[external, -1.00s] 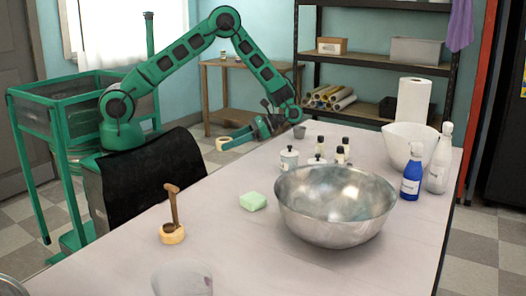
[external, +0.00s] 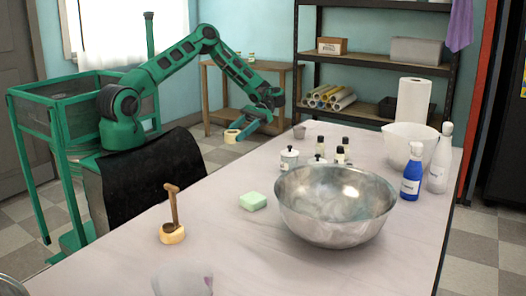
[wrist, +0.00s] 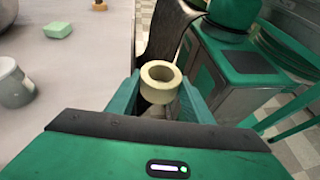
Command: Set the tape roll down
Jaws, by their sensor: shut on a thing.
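The tape roll (wrist: 157,94) is a pale cream ring with an open hole. In the wrist view it sits between the two green fingers of my gripper (wrist: 161,98), which is shut on it. The external view shows the tape roll (external: 231,137) at the end of my gripper (external: 240,132), in the air just beyond the table's far left edge. The wrist view shows floor below it, between the table (wrist: 95,75) and my own base.
A green soap block (external: 253,202), a steel bowl (external: 335,228), a lidded white pot (external: 289,160) and small dark-capped bottles (external: 341,154) stand on the table. A round tan piece with a brown handle (external: 172,235) stands near the left edge. Bare tabletop lies between them.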

